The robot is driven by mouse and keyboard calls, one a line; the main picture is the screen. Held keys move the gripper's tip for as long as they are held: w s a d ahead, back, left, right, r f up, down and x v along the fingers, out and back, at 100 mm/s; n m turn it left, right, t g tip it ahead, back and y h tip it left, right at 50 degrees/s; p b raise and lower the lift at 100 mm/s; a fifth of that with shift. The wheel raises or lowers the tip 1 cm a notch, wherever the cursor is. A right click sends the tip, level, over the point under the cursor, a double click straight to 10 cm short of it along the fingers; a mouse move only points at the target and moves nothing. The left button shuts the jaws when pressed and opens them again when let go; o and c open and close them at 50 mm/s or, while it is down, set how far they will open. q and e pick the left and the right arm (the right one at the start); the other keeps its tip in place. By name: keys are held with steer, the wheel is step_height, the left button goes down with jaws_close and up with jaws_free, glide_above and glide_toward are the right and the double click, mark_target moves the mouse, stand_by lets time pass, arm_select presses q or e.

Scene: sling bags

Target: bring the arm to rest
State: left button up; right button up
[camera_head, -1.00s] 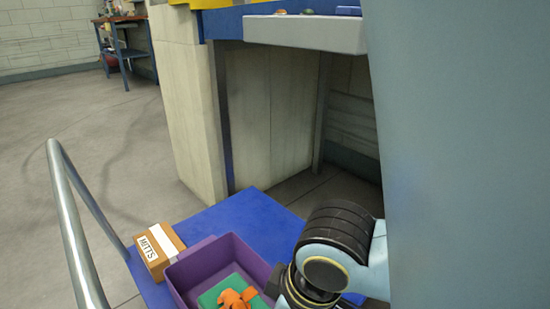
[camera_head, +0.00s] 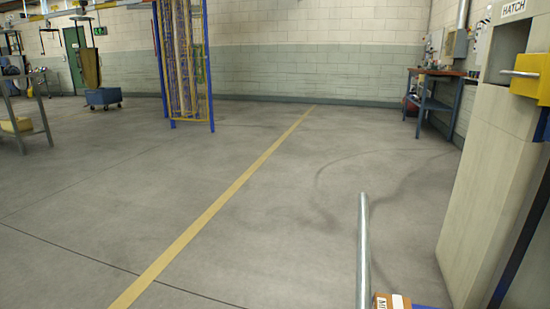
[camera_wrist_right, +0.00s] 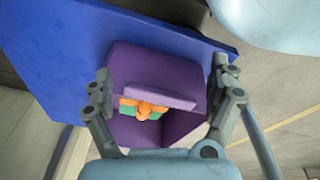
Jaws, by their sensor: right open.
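My right gripper (camera_wrist_right: 159,95) shows in the right wrist view with its two fingers spread wide apart and nothing between the tips. Beyond the fingers is a purple bin (camera_wrist_right: 180,75), with an orange item (camera_wrist_right: 145,108) and a green item (camera_wrist_right: 127,110) inside it. The bin stands on a blue surface (camera_wrist_right: 60,55). I cannot tell the exact gap between the fingers and the bin. Neither gripper shows in the head view, and my left gripper is in no view.
In the head view, a metal rail (camera_head: 363,250) rises beside a cardboard box (camera_head: 382,302) at the bottom right. A pale pillar (camera_head: 485,180) stands at the right. Open concrete floor (camera_head: 200,180) with a yellow line (camera_head: 215,205) fills the middle. A blue workbench (camera_head: 435,95) stands at the back.

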steer(key=s+d+f+g+p, duration=0.1)
steer(key=s+d+f+p, duration=0.1)
steer(key=s+p, duration=1)
steer(key=s, duration=0.5)
steer(key=shift+s+f+g, duration=0.15)
steer(key=shift+s+g, duration=0.25)
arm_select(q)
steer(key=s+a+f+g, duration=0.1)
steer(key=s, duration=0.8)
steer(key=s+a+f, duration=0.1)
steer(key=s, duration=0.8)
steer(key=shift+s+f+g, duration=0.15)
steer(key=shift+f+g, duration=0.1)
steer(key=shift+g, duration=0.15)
arm_select(e)
steer(key=shift+s+d+f, duration=0.1)
steer(key=shift+s+f, duration=0.05)
steer(key=shift+s, duration=0.1)
steer(key=shift+c, duration=0.3)
